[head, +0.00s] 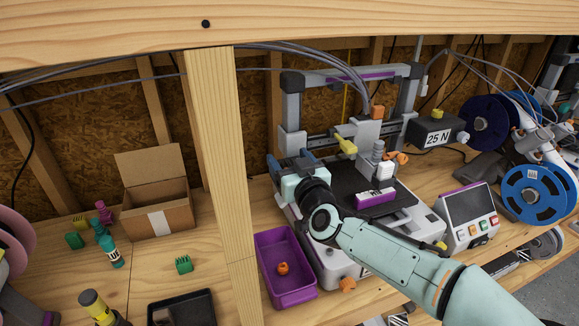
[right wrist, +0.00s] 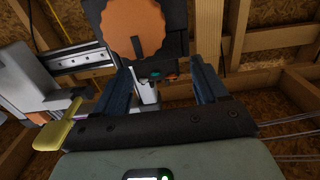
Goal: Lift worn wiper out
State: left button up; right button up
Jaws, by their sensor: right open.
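My right gripper (head: 290,160) is at the left side of the printer (head: 292,115), beside its left upright. Its two dark blue fingers stand apart in the right wrist view (right wrist: 163,78). A pale grey-white part (right wrist: 147,90) shows between the fingers, with small teal and red bits near it. I cannot tell whether the fingers touch it. I cannot make out the worn wiper for certain; the gripper and arm hide part of the printer's left side. My left gripper is not in view.
A cardboard box (head: 160,218) is further left. An orange ridged disc (right wrist: 135,28) shows close ahead in the wrist view.

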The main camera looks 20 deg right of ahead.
jog(key=shift+w, duration=0.2)
jog(key=c, duration=1)
jog(key=shift+c, duration=0.2)
jog(key=shift+r+p, duration=0.3)
jog(key=shift+r, duration=0.2)
notch_tip(320, 180, up, 9)
jog(key=p, duration=0.5)
jog(key=shift+p, duration=0.3)
notch_tip(320, 180, up, 9)
jog(key=p, duration=0.7)
send_over(289, 160)
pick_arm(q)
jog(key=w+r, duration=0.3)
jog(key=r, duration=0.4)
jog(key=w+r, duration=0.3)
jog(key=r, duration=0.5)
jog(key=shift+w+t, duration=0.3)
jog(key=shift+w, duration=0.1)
pick_arm(e)
jog(key=shift+r, duration=0.55)
